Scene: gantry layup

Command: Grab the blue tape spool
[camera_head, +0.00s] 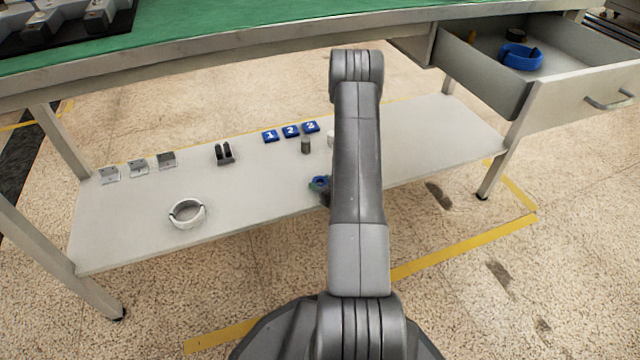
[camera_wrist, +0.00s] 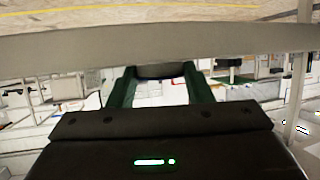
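A blue ring-shaped spool (camera_head: 521,56) lies in the open drawer (camera_head: 566,98) at the upper right of the head view. My gripper is hidden behind my arm in the head view. In the wrist view my gripper (camera_wrist: 163,84) shows two green fingers standing apart, with a grey horizontal edge (camera_wrist: 60,50) across their tips. A dark rounded shape (camera_wrist: 162,71) shows between the tips; I cannot tell what it is. The blue spool is well to the right of my arm and is not seen in the wrist view.
The lower shelf (camera_head: 250,195) holds a white ring spool (camera_head: 187,213), several metal brackets (camera_head: 138,167), a dark clip-like part (camera_head: 224,154) and blue numbered blocks (camera_head: 290,131). The green-topped bench (camera_head: 210,25) stands above.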

